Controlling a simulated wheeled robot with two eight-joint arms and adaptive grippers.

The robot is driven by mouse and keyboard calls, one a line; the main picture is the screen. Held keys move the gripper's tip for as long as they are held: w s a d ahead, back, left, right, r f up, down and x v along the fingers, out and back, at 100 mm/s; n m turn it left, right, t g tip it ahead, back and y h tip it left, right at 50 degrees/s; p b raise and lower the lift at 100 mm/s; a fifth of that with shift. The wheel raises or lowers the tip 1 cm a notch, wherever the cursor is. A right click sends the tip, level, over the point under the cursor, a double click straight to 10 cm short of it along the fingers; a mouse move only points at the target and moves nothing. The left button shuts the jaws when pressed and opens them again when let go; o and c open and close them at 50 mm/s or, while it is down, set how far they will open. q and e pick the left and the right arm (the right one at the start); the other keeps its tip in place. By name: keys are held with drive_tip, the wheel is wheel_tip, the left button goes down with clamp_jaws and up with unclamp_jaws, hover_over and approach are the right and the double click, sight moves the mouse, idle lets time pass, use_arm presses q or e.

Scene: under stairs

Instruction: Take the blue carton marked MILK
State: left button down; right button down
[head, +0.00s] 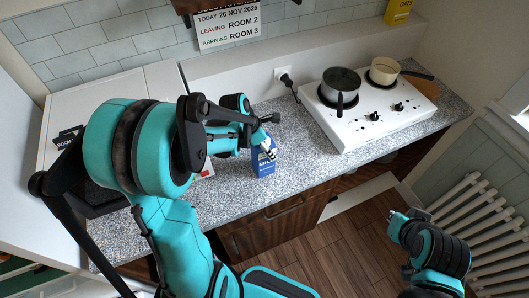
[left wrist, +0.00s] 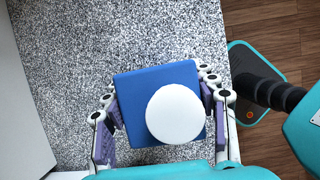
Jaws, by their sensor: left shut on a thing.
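The blue carton (head: 263,162) stands on the speckled grey counter near its front edge. Lettering shows on its front, too small to read for certain. In the left wrist view I look down on the blue carton (left wrist: 135,100), with a round white cap on top. My left gripper (head: 268,148) is at the carton's upper part. In the left wrist view its fingers (left wrist: 160,105) lie on both sides of the carton and are shut on it. My right arm (head: 432,250) is low at the right, away from the counter; its fingertips are not clear.
A white two-plate hob (head: 372,115) stands to the right on the counter, with a dark pot (head: 341,82) and a cream pan (head: 384,70). The counter (head: 310,150) between carton and hob is clear. A white radiator (head: 480,215) stands at the right. A sign (head: 228,22) hangs on the wall.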

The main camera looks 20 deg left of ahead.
use_arm(q)
wheel_tip(320, 180, up, 4)
drive_tip(key=shift+r+p, duration=0.2)
drive_tip(key=shift+p, duration=0.4)
drive_tip(key=s+d+r+p, duration=0.1)
drive_tip(key=s+d+r, duration=0.1)
drive_tip(key=d, duration=0.3)
drive_tip(key=s+d+r+p, duration=0.1)
drive_tip(key=s+d+r, duration=0.1)
drive_tip(key=d+r, duration=0.2)
drive_tip(key=shift+s+d+r, duration=0.25)
drive_tip(key=shift+d+r, duration=0.05)
drive_tip(key=shift+d, duration=0.55)
drive_tip(key=c, duration=1.4)
unclamp_jaws()
drive_tip(key=c, duration=0.8)
